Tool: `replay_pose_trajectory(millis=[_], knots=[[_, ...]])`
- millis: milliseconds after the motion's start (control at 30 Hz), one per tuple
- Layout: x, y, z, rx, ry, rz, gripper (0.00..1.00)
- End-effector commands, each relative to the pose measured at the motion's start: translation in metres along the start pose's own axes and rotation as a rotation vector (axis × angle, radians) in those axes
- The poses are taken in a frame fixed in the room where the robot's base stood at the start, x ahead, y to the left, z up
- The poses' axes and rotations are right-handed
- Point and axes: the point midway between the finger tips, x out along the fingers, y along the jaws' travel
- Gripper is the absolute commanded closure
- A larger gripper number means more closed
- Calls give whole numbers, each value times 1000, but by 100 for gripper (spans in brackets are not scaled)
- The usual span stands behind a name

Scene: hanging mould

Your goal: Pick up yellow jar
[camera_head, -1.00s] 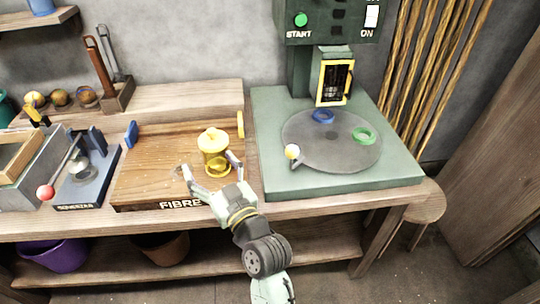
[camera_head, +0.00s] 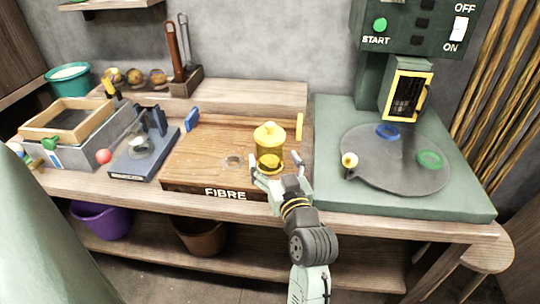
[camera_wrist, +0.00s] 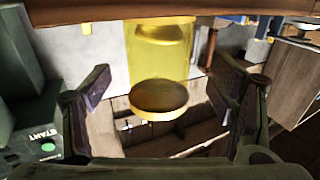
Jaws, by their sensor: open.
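The yellow jar (camera_head: 270,155) is see-through, with a knobbed lid, and stands upright on the wooden board marked FIBRE (camera_head: 200,160). My gripper (camera_head: 276,167) is open at the jar's near side, with its fingers spread towards its lower part. In the wrist view, which looks upside down, the jar (camera_wrist: 160,52) hangs from the top centre with its round lid lower down. The gripper's fingers (camera_wrist: 160,65) show to the left and right of it, with gaps on both sides. I cannot tell how far the fingertips reach around the jar.
Blue and yellow blocks (camera_head: 192,119) (camera_head: 299,127) stand at the board's edges. To the right is a green machine (camera_head: 380,205) with a round plate holding rings and a knob. To the left are a squeezer (camera_head: 140,150) and a grey box with a wooden frame (camera_head: 70,122).

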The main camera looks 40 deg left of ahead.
Motion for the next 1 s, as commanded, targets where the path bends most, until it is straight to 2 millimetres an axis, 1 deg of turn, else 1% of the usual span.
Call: replay_pose_trajectory(millis=[100, 233, 367, 567, 1000], knots=[[19, 0, 1, 1, -2, -2, 23], [37, 1, 2, 1, 0, -2, 23], [44, 1, 4, 1, 0, 0, 23], [44, 1, 4, 1, 0, 0, 23], [43, 1, 4, 1, 0, 0, 52]])
